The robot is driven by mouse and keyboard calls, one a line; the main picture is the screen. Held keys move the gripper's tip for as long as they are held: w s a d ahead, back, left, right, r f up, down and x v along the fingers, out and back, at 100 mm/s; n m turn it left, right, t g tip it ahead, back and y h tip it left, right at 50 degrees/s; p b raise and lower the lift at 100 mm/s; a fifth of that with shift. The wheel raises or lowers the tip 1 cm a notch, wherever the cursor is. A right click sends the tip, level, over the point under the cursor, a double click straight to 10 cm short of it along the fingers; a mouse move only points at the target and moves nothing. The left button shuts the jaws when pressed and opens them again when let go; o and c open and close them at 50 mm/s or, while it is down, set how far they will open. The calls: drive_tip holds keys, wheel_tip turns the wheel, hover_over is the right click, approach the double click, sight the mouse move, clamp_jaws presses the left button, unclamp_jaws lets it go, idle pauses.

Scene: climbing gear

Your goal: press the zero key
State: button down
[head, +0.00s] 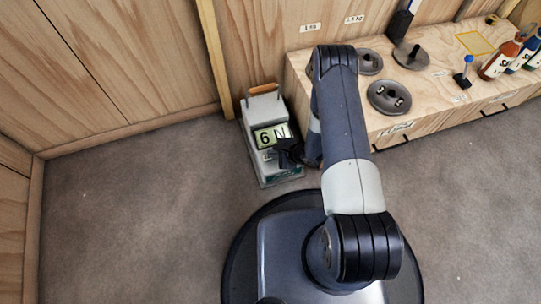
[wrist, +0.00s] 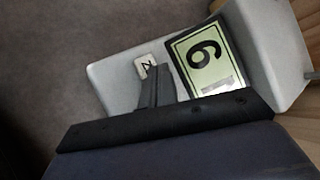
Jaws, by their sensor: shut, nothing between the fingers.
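A grey scale (head: 262,110) with an orange handle stands on the floor against the wooden wall. Its pale green display (head: 265,137) shows a 6, followed by what looks like an N. The display also shows in the wrist view (wrist: 197,57), its lower end cut off by my gripper. A small white key (wrist: 147,67) with a dark Z-like mark sits on the grey front face beside the display. My gripper (wrist: 156,80) is shut and empty, its fingertips right at the key. Whether they touch it I cannot tell. In the head view my gripper (head: 281,150) covers the key area.
A wooden bench (head: 440,90) stands right of the scale, carrying round grey weights (head: 389,97), bottles (head: 500,58) and a blue-knobbed item (head: 465,72). A wooden post (head: 214,60) rises behind the scale. The carpet (head: 130,210) to the left is clear.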

drive_tip(key=shift+f, duration=0.3)
drive_tip(key=shift+r, duration=0.1)
idle(0.4)
drive_tip(key=shift+r, duration=0.7)
drive_tip(key=shift+p, duration=0.3)
drive_tip(key=shift+r+p, duration=1.75)
drive_tip(key=shift+r, duration=0.75)
